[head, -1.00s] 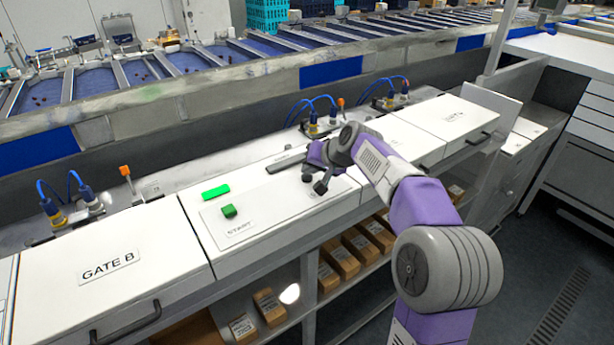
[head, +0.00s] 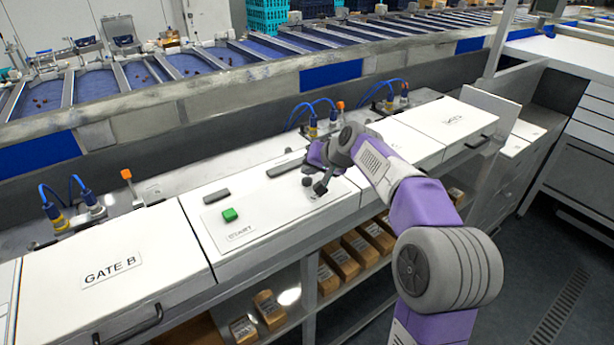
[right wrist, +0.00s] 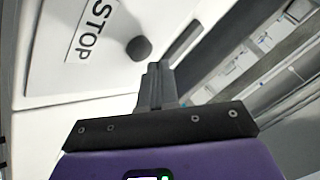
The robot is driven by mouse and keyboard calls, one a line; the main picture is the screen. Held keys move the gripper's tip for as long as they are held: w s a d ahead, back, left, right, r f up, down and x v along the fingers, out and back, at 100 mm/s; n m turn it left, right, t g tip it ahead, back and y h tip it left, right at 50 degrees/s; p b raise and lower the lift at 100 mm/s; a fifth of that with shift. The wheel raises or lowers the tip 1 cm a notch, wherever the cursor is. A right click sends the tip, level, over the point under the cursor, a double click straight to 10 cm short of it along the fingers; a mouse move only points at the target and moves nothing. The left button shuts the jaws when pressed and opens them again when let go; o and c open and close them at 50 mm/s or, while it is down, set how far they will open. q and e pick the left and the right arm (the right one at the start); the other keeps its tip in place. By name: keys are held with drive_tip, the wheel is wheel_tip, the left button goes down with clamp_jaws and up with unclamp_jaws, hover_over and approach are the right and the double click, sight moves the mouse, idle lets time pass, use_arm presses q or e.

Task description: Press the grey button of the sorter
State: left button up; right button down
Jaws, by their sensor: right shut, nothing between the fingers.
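The sorter's grey button (right wrist: 139,48) is a dark round knob beside the STOP label (right wrist: 91,30) in the right wrist view. In the head view the grey button (head: 307,181) shows just left of my right gripper (head: 321,188). The gripper's narrow fingers (right wrist: 155,70) are shut and empty, pointing down at the white panel (head: 262,205). In the wrist view the fingertips appear close beside the button; I cannot tell whether they touch it. The arm hides part of the panel's right side. My left gripper is not in view.
A green button (head: 229,215) sits by the START label (head: 241,233), with a dark indicator strip (head: 217,196) behind it. The GATE B cover (head: 105,270) is at left. Blue cables (head: 318,103) rise behind the panel. Boxes (head: 269,309) stand on the shelf below.

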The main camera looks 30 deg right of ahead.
sight(310, 181)
drive_tip(key=shift+r, duration=0.15)
wheel_tip(310, 181, up, 5)
drive_tip(key=p, duration=0.4)
idle(0.5)
idle(0.5)
